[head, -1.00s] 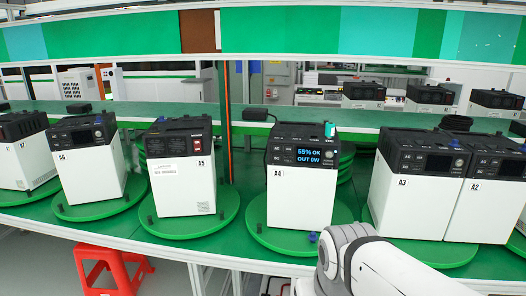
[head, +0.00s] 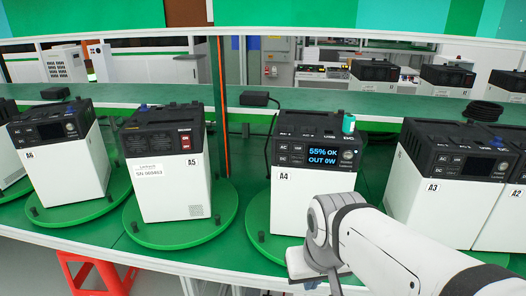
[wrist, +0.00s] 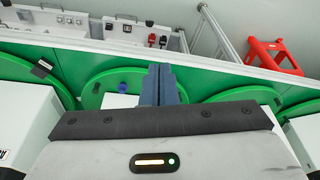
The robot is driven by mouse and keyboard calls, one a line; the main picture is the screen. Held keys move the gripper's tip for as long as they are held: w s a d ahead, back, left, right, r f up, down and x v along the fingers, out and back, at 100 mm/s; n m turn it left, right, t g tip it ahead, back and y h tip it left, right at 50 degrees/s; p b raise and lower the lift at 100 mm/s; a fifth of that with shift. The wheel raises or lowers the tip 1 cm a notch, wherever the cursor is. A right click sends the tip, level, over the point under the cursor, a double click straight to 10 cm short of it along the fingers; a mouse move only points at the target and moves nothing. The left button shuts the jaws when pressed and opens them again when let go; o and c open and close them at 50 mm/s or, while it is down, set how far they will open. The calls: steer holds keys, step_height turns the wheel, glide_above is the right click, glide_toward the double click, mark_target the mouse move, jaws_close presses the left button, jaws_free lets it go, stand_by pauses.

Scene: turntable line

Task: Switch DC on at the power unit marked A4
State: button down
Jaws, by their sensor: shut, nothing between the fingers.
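The power unit marked A4 (head: 315,200) stands on a green turntable in the middle of the head view. It has a white body and a dark top panel facing me. Its screen (head: 323,155) is lit and reads "55% OK OUT 0W". A block of small AC and DC buttons (head: 291,153) lies left of the screen; their exact labels are hard to read. A teal piece (head: 348,125) is at the panel's upper right. My gripper (wrist: 160,72) is shut and empty in the wrist view, pointing toward the turntable edge. My arm hides A4's lower right corner in the head view.
Unit A5 (head: 166,185) stands left of A4, turned with a red switch showing. A6 (head: 65,170) is further left; A3 (head: 430,195) and A2 stand right. A red stool (wrist: 272,55) stands on the floor beyond the bench edge.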

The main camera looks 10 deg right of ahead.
steer(key=w+a+r+m+t+y+p, duration=0.1)
steer(key=w+a+m+y, duration=0.35)
steer(key=m, duration=0.35)
steer(key=w+a+r+m+y+p, duration=0.1)
steer(key=w+a+r+m+y, duration=0.15)
steer(key=a+m+y, duration=0.5)
steer(key=w+d+r+m+t+h+p, duration=0.1)
steer(key=w+d+m+t, duration=0.4)
steer(key=m, duration=0.6)
steer(key=w+d+r+m+t+h+p, duration=0.1)
steer(key=w+d+m+t, duration=0.4)
steer(key=w+m, duration=0.5)
steer(key=shift+w+d+r+m+t+h, duration=0.3)
steer(key=shift+d+r+m+h, duration=0.3)
steer(key=shift+h, duration=0.6)
steer(key=shift+w, duration=0.1)
glide_toward(283, 158)
steer(key=w+a+f, duration=0.1)
steer(key=w+a, duration=0.3)
steer(key=a, duration=0.1)
steer(key=shift+w+d+f+p, duration=0.15)
steer(key=shift+f+p, duration=0.1)
steer(key=shift+p, duration=0.1)
steer(key=shift+w, duration=0.1)
